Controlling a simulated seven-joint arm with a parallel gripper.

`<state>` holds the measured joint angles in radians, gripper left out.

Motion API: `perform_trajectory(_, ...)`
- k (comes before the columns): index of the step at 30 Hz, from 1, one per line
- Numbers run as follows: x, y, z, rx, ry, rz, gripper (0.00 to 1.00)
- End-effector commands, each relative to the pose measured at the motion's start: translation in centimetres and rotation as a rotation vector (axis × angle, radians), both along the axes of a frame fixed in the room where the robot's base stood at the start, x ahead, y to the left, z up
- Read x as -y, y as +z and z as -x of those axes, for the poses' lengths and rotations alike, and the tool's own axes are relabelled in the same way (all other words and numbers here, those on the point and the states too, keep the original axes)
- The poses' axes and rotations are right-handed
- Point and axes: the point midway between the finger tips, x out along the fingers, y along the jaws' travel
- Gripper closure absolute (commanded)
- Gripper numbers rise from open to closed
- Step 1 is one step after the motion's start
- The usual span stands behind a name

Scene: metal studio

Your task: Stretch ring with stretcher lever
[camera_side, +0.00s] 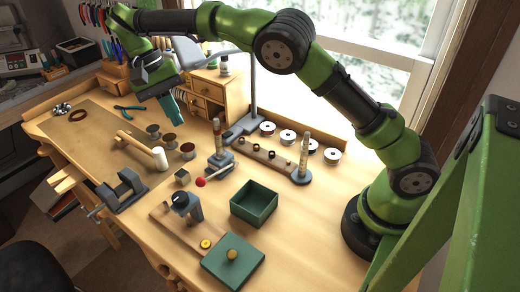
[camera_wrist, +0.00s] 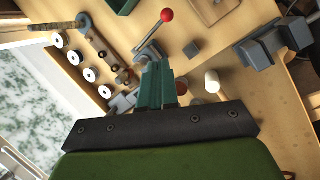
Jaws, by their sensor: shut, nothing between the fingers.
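The ring stretcher (camera_side: 219,160) is a grey block with an upright banded spindle (camera_side: 217,132), standing near the middle of the bench. Its lever ends in a red ball (camera_side: 201,182) pointing to the lower left. In the wrist view the red ball (camera_wrist: 167,15) is at the top, with the thin lever running down to the left. My gripper (camera_side: 174,108) is up in the air to the upper left of the stretcher. Its teal fingers (camera_wrist: 155,85) are shut and empty, apart from the lever, and hide part of the stretcher. I cannot tell whether a ring sits on the spindle.
A wooden strip (camera_side: 262,151) with several rings lies right of the stretcher, near a tapered mandrel (camera_side: 303,158). A green open box (camera_side: 254,203) stands in front. A mallet (camera_side: 159,158), a small grey cube (camera_side: 182,177) and a vise (camera_side: 122,190) are to the left. A drawer cabinet (camera_side: 216,94) is behind.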

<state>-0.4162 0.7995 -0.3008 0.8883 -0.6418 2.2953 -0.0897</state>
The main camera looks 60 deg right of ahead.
Motion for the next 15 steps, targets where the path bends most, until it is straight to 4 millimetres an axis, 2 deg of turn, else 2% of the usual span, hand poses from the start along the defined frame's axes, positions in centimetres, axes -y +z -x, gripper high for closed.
perform_trajectory(3,-0.8,0.9,0.1,-0.025,0.230,-0.143,1.00)
perform_trajectory(6,-1.5,1.2,0.4,-0.038,0.382,-0.223,1.00)
perform_trajectory(10,-1.7,1.3,0.5,-0.049,0.489,-0.274,1.00)
perform_trajectory(15,-1.8,0.7,0.8,-0.055,0.524,-0.284,1.00)
